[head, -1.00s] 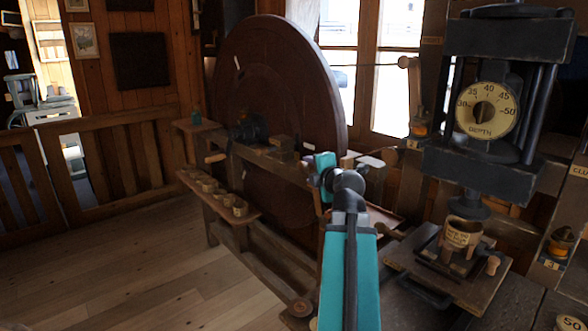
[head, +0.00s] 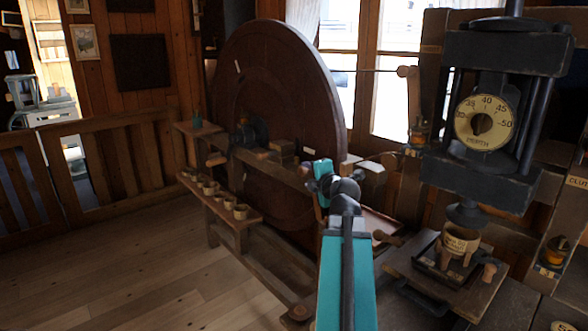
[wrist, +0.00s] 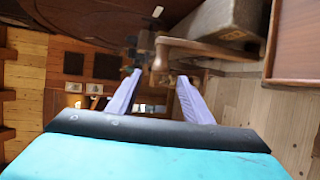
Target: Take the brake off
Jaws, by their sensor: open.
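My gripper (wrist: 158,79) is open in the wrist view, its two pale purple fingers apart. A turned wooden handle (wrist: 160,57) on a thin lever shows at the fingertips, between them in the picture. I cannot tell whether they touch it. The lever runs right across a grey wooden block (wrist: 222,25) with a small unreadable label. No readable brake label shows, so I cannot confirm this is the brake. In the head view my teal arm reaches toward the large brown wheel (head: 285,85) on its wooden frame; my fingertips are hidden there.
A black press with a depth dial (head: 484,122) stands at the right, over a cup-like wooden piece (head: 459,243). A low shelf (head: 222,203) carries several small pots. A wooden fence (head: 110,165) stands at the left. The plank floor (head: 170,275) is clear.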

